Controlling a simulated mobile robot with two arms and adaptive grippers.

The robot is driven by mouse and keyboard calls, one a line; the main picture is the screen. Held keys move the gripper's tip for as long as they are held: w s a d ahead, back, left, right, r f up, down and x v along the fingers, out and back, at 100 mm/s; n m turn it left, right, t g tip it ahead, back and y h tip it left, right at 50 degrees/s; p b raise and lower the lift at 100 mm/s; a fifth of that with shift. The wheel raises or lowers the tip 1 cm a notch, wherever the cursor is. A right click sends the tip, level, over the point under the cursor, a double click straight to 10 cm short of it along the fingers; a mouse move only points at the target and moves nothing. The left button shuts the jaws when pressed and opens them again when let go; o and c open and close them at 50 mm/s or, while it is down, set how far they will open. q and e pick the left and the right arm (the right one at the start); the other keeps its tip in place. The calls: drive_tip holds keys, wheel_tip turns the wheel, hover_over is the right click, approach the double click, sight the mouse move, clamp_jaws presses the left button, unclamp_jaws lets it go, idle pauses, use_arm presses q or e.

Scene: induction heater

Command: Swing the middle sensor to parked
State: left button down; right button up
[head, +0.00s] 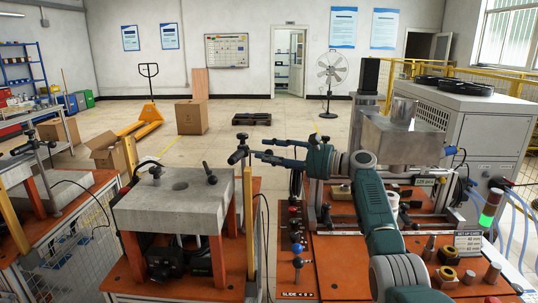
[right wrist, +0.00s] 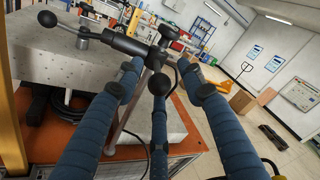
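The middle sensor is a dark barrel with black ball-ended levers (head: 238,155) on a thin post, at the right side of the grey block-topped station in the head view. In the right wrist view its dark body (right wrist: 128,45) lies across the top, just past the fingertips, with one black ball (right wrist: 47,18) at the far left. My right gripper (head: 260,150) reaches in from the right with its blue fingers pointing at the sensor. In the wrist view the fingers (right wrist: 158,78) are apart, with nothing clearly held. Contact cannot be told. My left gripper is not in view.
The grey block (head: 165,205) stands on orange legs beside the sensor, with a yellow post (head: 249,225) close by. Another similar sensor (head: 32,147) stands at the left station. The orange bench (head: 340,265) at right carries levers and loose metal parts.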

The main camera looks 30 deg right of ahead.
drive_tip(key=shift+s+d, duration=0.2)
drive_tip(key=shift+s, duration=0.05)
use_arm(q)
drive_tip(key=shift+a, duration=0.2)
use_arm(e)
drive_tip(key=v, duration=0.7)
